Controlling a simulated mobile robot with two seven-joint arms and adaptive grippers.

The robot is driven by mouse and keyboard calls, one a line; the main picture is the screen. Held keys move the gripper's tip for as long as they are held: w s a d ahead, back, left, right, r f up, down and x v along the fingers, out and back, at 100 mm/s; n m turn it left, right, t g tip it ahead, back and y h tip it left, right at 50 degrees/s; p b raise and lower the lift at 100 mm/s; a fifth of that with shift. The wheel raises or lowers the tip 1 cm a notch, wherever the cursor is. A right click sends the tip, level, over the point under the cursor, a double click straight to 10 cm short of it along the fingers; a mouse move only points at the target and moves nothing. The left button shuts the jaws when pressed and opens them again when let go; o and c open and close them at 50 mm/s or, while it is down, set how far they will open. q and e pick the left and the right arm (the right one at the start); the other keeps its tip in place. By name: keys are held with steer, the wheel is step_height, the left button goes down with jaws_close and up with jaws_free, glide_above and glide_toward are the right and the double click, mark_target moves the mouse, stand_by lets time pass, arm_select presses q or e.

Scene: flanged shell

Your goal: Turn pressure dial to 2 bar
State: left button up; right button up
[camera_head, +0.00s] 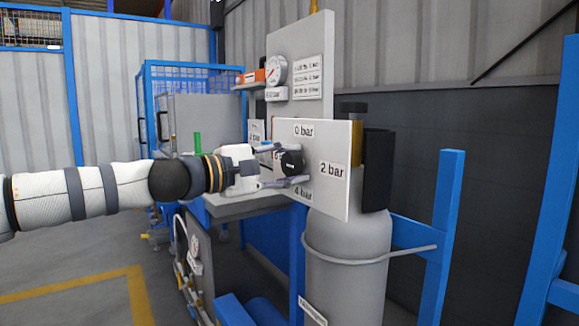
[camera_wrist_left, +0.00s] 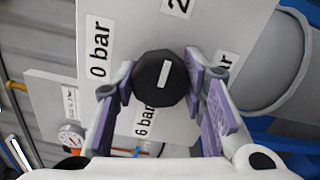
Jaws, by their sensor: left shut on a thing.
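The pressure dial is a black round knob (camera_head: 292,163) on a white square panel (camera_head: 325,195). The panel reads 0 bar at the top, 2 bar at the right and 4 bar at the bottom. My left gripper (camera_head: 284,166) comes in from the left and is shut on the knob. In the left wrist view, purple finger pads flank the knob (camera_wrist_left: 160,78) on both sides. My right gripper is not in view.
A grey gas cylinder (camera_head: 345,265) stands behind and below the panel. A taller board with a round gauge (camera_head: 276,69) is behind it. A grey shelf (camera_head: 240,205) lies below my left gripper. Blue posts (camera_head: 443,235) stand to the right. Open floor is at lower left.

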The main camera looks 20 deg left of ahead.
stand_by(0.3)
arm_select(q)
steer(key=o, duration=1.2)
steer(key=v, duration=1.2)
